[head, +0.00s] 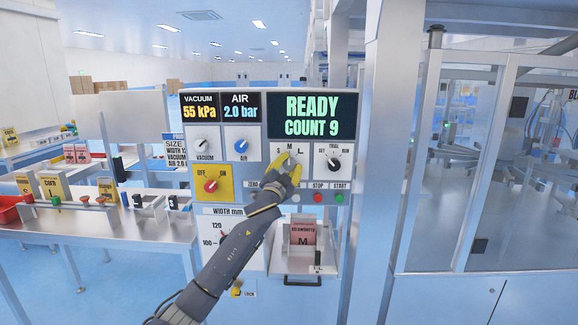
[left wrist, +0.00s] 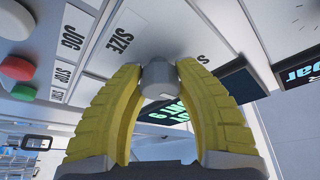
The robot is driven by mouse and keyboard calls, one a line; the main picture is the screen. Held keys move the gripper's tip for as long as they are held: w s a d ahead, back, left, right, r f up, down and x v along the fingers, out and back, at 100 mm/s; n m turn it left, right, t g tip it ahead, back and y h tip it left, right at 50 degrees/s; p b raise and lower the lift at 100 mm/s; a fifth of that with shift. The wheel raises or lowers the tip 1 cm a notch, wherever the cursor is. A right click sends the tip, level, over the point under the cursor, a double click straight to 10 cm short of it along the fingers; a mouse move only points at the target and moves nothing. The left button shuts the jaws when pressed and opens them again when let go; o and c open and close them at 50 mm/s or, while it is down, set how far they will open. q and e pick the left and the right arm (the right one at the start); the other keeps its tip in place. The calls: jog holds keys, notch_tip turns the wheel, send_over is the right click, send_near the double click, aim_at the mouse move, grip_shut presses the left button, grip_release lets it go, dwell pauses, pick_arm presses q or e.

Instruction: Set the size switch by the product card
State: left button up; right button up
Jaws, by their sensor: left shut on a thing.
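The size switch is a grey knob (left wrist: 158,80) on the machine's control panel (head: 224,171), with S, M and L marked above it in the head view. My left gripper (head: 291,166) is shut on this knob; its two yellow fingers press on either side of it in the left wrist view. In the head view the fingers mostly hide the knob, so I cannot tell which letter it points to. The product card (head: 174,150) stands behind the panel's left edge. Its SIZE, WIDTH, VACUUM and AIR lines are partly cut off, and the size value is hidden. My right gripper is out of view.
The display (head: 312,116) reads READY COUNT 9. The trial knob (head: 334,163), red stop button (head: 318,197) and green start button (head: 339,198) are close to my fingers. A strawberry pouch marked M (head: 302,236) sits below. A side table (head: 140,229) holds more packs.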

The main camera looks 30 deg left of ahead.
pick_arm(q)
jog(key=shift+r, duration=0.1)
dwell(0.4)
jog(key=o, duration=1.3)
jog(key=v, duration=1.2)
jog(key=shift+m, duration=0.3)
